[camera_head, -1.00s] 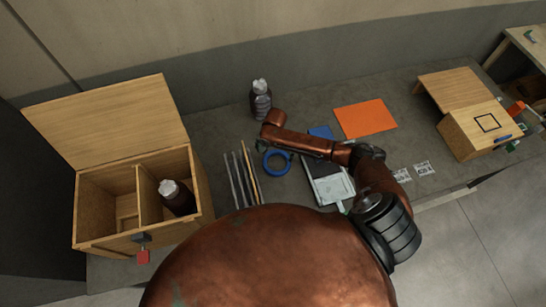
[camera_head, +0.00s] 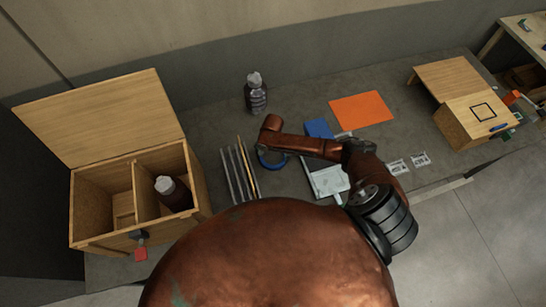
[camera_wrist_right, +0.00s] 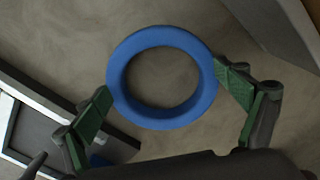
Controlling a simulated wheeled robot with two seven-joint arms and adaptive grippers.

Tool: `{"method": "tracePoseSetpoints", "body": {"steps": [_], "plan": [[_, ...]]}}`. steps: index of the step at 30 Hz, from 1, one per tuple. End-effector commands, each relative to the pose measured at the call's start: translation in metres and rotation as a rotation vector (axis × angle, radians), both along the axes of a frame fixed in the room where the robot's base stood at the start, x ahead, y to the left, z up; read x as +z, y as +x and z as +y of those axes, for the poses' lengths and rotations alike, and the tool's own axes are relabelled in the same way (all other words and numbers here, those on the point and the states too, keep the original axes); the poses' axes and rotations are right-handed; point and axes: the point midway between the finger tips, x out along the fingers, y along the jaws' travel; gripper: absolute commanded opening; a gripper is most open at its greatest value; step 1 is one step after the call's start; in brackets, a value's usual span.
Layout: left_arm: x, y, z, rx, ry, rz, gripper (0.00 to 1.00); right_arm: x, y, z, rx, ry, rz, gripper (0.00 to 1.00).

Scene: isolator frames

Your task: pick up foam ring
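The blue foam ring (camera_head: 270,166) lies on the grey table in the head view, partly hidden under my right forearm and gripper. In the right wrist view the ring (camera_wrist_right: 165,121) appears whole, with grey table through its hole. My right gripper (camera_wrist_right: 163,83) is open, with one green-padded finger at the ring's left side and one at its right side. The fingertips are very close to the outer rim; whether they touch it I cannot tell. In the head view my right gripper (camera_head: 271,151) is over the ring. My left gripper is not in view.
Thin rods (camera_head: 239,170) lie left of the ring, beside an open wooden box (camera_head: 100,242) holding a dark bottle (camera_head: 173,193). Another bottle (camera_head: 256,95) stands behind. A grey device (camera_head: 326,181), blue block (camera_head: 318,128) and orange sheet (camera_head: 361,110) lie to the right.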

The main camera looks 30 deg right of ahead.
Motion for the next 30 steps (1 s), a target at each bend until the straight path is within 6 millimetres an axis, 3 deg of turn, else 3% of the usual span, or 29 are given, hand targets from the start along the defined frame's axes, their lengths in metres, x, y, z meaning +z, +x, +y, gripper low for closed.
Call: {"method": "tracePoseSetpoints", "body": {"steps": [8,17,30], "plan": [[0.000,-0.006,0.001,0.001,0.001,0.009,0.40,0.000,0.000,0.000,0.000,0.000,0.000,0.71],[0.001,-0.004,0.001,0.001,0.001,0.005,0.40,0.007,0.000,0.000,0.000,0.001,-0.001,0.71],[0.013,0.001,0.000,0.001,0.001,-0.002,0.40,0.085,0.000,0.000,0.001,0.001,-0.002,0.71]]}}
